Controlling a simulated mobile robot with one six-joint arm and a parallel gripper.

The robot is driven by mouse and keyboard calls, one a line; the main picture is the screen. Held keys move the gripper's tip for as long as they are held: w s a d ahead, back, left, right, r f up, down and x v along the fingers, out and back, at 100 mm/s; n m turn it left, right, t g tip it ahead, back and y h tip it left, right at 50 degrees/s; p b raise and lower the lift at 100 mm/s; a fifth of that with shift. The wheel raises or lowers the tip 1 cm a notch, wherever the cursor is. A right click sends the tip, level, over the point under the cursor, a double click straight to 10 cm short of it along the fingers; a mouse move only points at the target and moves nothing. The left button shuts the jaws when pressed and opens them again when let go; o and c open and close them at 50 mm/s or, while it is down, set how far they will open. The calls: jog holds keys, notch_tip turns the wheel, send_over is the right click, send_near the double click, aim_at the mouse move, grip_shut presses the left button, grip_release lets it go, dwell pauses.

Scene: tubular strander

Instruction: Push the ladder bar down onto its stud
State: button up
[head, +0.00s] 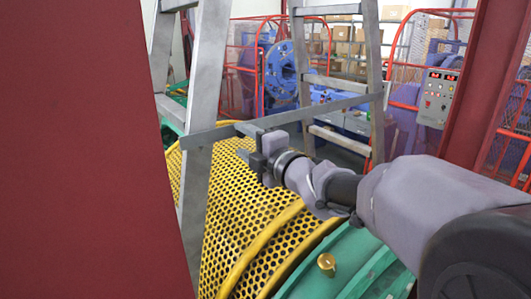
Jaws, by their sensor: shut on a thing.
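The ladder bar (310,113) is a flat grey metal bar. It runs across the front of the stepladder from the left ladder leg (194,185) up to the right ladder leg (374,70). My gripper (256,150) comes in from the right and is shut on the bar, at a short grey piece left of its middle. The bar's left end overlaps the left leg and its right end reaches the right leg. I cannot make out the stud, or whether the bar touches it.
A yellow perforated guard (235,195) lies below the bar, beside a green machine part (350,255) with a brass knob (326,262). A dark red panel (75,150) fills the left. A control box (437,97) and red-framed fences stand behind, right of the ladder.

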jog(key=v, duration=1.5)
jog(key=shift+s+d+r+p, duration=0.2)
jog(key=shift+d+p, duration=0.05)
jog(key=shift+p, duration=0.05)
jog(key=s+d+f+m+g+h+b, duration=0.1)
jog(key=s+d+f+m+h+b, duration=0.25)
jog(key=d+f+m+h, duration=0.5)
jog(key=s+d+f+m+g+h+b, duration=0.1)
jog(key=s+d+f+m+h+b, duration=0.25)
jog(key=m, duration=0.85)
jog(key=s+a+f+m+g+y+b, duration=0.2)
jog(key=s+a+f+m+g, duration=0.1)
jog(key=s+f, duration=0.4)
jog(key=s+a+f+m+g+y+b, duration=0.1)
jog(key=s+a+f+m+g, duration=0.3)
jog(key=s+f, duration=0.4)
jog(key=shift+a+f+m+y+b, duration=0.35)
jog(key=shift+a+m+y, duration=0.15)
jog(key=shift+a+m, duration=0.4)
